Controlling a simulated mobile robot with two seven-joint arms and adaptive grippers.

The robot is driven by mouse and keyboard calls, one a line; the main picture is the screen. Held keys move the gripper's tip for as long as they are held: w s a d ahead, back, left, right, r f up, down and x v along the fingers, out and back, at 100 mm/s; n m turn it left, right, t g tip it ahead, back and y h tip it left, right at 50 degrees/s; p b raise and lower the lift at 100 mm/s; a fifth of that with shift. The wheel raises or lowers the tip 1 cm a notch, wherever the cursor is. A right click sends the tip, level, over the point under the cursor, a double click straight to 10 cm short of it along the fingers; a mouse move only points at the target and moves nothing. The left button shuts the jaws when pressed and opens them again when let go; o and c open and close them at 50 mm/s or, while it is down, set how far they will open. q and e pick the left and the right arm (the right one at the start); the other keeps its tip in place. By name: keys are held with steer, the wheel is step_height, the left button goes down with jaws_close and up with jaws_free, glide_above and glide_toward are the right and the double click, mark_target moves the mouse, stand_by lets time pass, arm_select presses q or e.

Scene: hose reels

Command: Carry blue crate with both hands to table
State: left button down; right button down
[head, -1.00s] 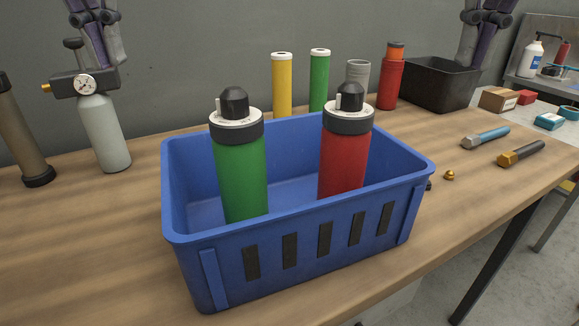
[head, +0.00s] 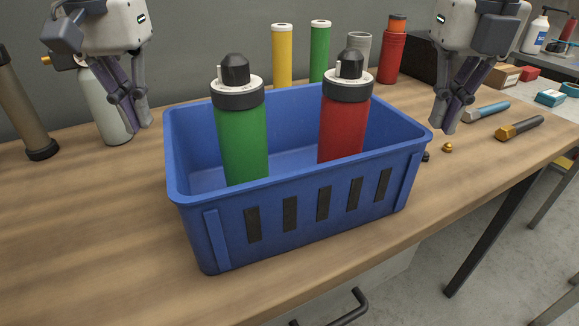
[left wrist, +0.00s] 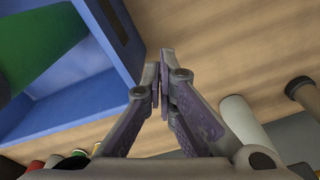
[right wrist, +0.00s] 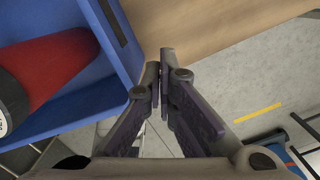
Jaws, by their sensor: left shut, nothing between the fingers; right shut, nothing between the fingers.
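The blue crate (head: 306,215) stands upright on the wooden table (head: 70,230), close to its front edge. A green bottle (head: 240,140) and a red bottle (head: 342,130) with black caps stand inside it. My left gripper (head: 139,126) is shut and empty, just left of the crate's left end and apart from it. My right gripper (head: 444,130) is shut and empty, just beyond the crate's right end. The crate's blue wall also shows in the left wrist view (left wrist: 120,85) and the right wrist view (right wrist: 120,62), beside the shut fingers.
A grey cylinder (head: 107,110) stands behind my left gripper, with a brown tube (head: 22,105) farther left. Yellow (head: 282,58), green (head: 319,55) and red (head: 391,60) cylinders stand behind the crate. A black bin (head: 424,62) and two bolt-like tools (head: 519,128) lie to the right.

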arm_select(q)
steer(key=shift+d+f, duration=0.75)
steer(key=shift+f, duration=0.05)
arm_select(e)
steer(key=shift+a+f, duration=0.75)
steer(key=shift+f, duration=0.05)
